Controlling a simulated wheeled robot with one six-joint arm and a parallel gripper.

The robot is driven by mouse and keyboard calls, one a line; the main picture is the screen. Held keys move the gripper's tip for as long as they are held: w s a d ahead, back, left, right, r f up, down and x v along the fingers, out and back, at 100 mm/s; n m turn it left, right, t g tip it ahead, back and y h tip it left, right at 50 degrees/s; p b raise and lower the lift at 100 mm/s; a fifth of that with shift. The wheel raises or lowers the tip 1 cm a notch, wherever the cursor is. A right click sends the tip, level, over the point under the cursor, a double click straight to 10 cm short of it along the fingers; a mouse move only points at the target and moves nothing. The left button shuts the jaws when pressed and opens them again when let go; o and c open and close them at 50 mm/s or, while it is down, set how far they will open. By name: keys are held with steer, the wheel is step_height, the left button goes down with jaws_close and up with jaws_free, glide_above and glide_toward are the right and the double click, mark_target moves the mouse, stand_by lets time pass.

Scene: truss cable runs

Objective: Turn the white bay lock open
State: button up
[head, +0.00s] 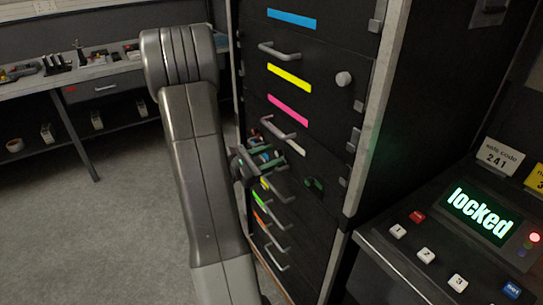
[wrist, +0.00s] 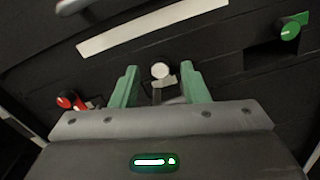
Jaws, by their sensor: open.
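The white strip (wrist: 150,27) marks the white bay's front and shows across the upper part of the wrist view. Below it a round white knob (wrist: 160,70) lies between the two green fingertips of my gripper (wrist: 159,78). The fingers are open, with a gap on each side of the knob. I cannot tell how deep they reach around it. In the head view my gripper (head: 266,152) is at the rack's front by the white strip (head: 290,144), and it hides the knob there.
The rack (head: 325,120) has several drawers with handles and coloured strips. A keypad console (head: 440,255) at right reads "locked". A workbench (head: 70,75) stands at back left.

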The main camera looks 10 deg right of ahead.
steer(key=shift+w+d, duration=0.15)
steer(key=shift+d, duration=0.3)
jaws_close()
